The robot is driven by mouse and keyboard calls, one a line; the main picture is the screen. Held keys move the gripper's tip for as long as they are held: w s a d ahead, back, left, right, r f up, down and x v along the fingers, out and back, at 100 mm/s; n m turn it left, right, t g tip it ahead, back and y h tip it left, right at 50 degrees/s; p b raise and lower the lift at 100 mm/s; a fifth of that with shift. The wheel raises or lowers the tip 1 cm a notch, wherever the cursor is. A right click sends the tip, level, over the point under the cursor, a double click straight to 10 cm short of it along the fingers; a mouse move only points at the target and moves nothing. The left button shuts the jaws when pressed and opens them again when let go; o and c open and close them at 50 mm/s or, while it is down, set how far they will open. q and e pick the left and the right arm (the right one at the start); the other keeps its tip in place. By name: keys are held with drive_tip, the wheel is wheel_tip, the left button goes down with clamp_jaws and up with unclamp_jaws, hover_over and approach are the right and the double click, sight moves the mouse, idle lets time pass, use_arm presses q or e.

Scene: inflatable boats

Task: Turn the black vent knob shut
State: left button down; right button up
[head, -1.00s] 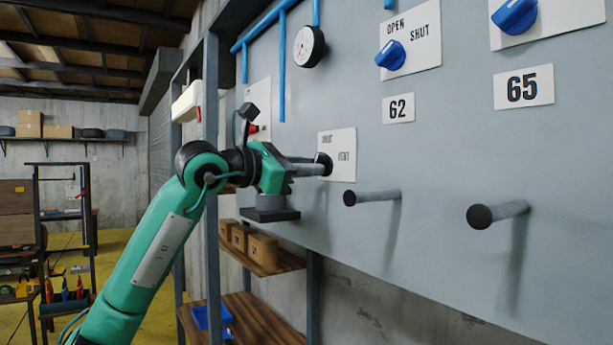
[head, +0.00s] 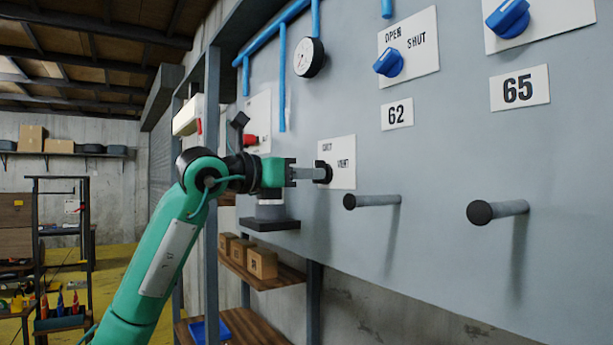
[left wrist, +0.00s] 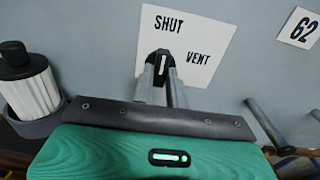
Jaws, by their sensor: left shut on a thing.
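The black vent knob (head: 321,172) sits on a white plate (head: 343,157) on the grey panel. My left gripper (head: 318,174) reaches it straight on from the left, with its fingers shut on the knob. In the left wrist view the knob (left wrist: 161,63) shows between the two finger tips (left wrist: 160,82). A white mark on the knob points up the picture, toward the word SHUT on the plate (left wrist: 205,48). The word VENT stands to the right of the knob. The fingers hide part of the knob. My right gripper is not in view.
Two grey pegs with dark ends (head: 372,200) (head: 497,211) stick out of the panel right of the knob. Blue knobs (head: 388,62) (head: 508,18) and a gauge (head: 309,57) are higher up. A white ribbed cylinder with a black top (left wrist: 30,85) stands close left of my gripper.

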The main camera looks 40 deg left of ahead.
use_arm(q)
drive_tip(key=shift+r, duration=0.1)
drive_tip(key=c, duration=1.4)
unclamp_jaws()
drive_tip(key=b+v, duration=0.5)
drive_tip(key=v, duration=0.9)
drive_tip(key=shift+w, duration=0.15)
